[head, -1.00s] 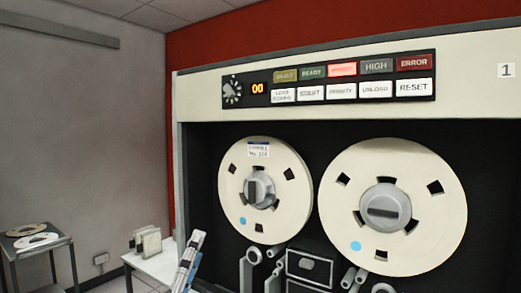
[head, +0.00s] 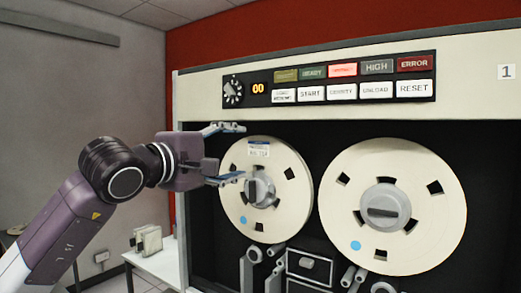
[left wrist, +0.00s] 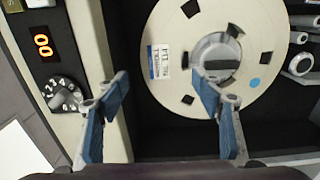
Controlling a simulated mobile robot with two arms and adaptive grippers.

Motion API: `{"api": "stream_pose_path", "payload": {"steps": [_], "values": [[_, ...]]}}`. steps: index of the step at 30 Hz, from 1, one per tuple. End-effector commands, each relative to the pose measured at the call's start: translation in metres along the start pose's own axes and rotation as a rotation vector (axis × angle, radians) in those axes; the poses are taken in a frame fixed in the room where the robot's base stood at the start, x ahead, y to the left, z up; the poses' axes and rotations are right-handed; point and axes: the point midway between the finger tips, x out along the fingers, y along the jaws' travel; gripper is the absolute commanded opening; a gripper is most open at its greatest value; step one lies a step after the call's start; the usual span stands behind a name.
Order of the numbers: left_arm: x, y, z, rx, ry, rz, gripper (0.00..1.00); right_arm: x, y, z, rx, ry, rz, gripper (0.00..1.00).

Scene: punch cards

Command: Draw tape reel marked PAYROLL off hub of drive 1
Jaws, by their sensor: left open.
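The tape reel with a blue-and-white label (head: 285,188) sits on the left hub of drive 1; the label's writing is too small to read surely. The grey hub (head: 262,190) shows at its middle. My left gripper (head: 243,152) is open and empty at the reel's left side, its fingers pointing right. In the left wrist view the reel (left wrist: 175,95) lies beyond the open fingers (left wrist: 163,108), one finger overlapping the hub area in the picture. Whether a finger touches the reel cannot be told. My right gripper is not in view.
A second reel (head: 440,205) sits on the right hub. Above are a button panel (head: 328,82) and a knob (head: 232,93). Guide rollers (head: 275,250) stand below the reels. A white table (head: 152,262) with upright items (head: 149,240) is at lower left.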

Motion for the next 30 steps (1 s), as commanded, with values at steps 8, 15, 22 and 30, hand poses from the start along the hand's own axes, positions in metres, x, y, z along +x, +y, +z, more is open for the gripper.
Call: {"api": "stream_pose_path", "payload": {"steps": [8, 15, 22, 30], "values": [[0.03, 0.004, 0.002, -0.006, -0.005, -0.002, 0.61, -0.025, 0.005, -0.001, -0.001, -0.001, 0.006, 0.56], [0.058, 0.001, 0.002, -0.007, -0.006, -0.002, 0.61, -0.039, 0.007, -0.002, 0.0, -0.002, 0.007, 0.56], [0.08, 0.001, 0.002, -0.007, -0.006, 0.0, 0.61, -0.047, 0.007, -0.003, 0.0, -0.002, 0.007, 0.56], [0.09, -0.001, 0.002, -0.006, -0.005, 0.0, 0.61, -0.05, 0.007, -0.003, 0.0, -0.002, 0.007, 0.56]]}}
